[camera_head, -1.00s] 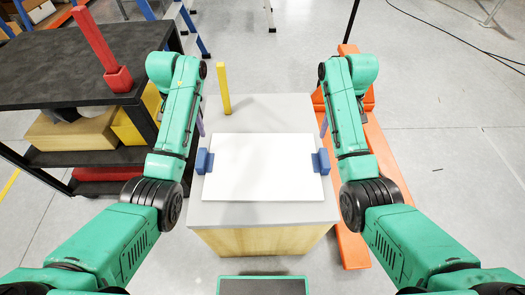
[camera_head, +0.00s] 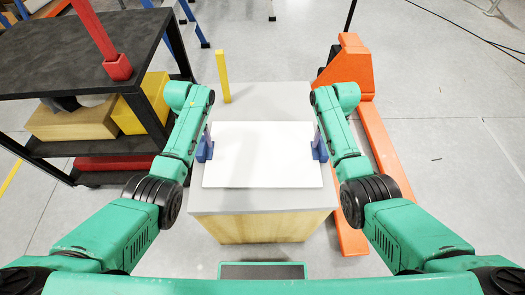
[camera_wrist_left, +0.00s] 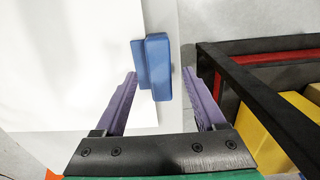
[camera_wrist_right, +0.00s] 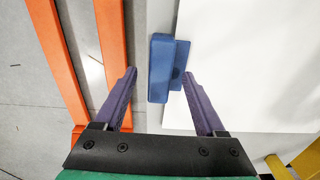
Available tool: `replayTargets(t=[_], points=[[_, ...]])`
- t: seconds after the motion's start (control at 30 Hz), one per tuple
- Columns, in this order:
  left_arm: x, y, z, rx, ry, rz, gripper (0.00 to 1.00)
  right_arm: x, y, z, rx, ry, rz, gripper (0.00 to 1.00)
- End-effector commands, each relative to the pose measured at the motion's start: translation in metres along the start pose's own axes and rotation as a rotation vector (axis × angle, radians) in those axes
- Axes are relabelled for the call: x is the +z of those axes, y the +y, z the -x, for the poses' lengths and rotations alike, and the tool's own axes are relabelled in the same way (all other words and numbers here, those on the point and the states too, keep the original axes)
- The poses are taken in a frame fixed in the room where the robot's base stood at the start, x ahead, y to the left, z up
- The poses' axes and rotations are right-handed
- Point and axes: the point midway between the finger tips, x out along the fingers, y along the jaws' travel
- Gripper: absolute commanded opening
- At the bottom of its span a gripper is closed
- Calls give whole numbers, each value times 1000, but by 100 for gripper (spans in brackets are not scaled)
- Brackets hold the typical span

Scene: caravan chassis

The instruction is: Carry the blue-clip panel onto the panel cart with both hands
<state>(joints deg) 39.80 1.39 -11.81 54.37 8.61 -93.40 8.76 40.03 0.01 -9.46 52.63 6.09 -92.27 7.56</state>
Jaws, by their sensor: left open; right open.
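The white panel (camera_head: 262,168) lies flat on a grey-topped block (camera_head: 262,202) in the head view. It has a blue clip at each side edge. The left clip (camera_wrist_left: 158,68) shows between the open purple fingers of my left gripper (camera_wrist_left: 159,73) in the left wrist view. The right clip (camera_wrist_right: 160,68) shows between the open fingers of my right gripper (camera_wrist_right: 159,71) in the right wrist view. I cannot tell whether any finger touches a clip. A black shelved cart (camera_head: 60,52) stands at the left; I cannot tell if it is the panel cart.
A yellow post (camera_head: 223,77) stands at the block's back left. A red post (camera_head: 93,28) rises from the black cart, with yellow and tan boxes (camera_head: 75,120) on its shelf. An orange pallet jack (camera_head: 347,66) stands close on the right. Floor further right is clear.

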Motion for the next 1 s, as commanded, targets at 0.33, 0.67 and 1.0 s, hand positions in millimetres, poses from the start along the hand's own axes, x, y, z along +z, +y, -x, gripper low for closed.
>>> replayTargets(t=[0.33, 0.67, 1.0], points=[[0, 0, -27, 0, 1, 0, 72, 0, 0, -27, 1, 1, 0, 72], [0, 0, -27, 0, 1, 0, 7, 0, 0, -27, 0, 0, 1, 7], [0, 0, -26, 0, 1, 0, 0, 0, 0, -26, 1, 0, 1, 0]])
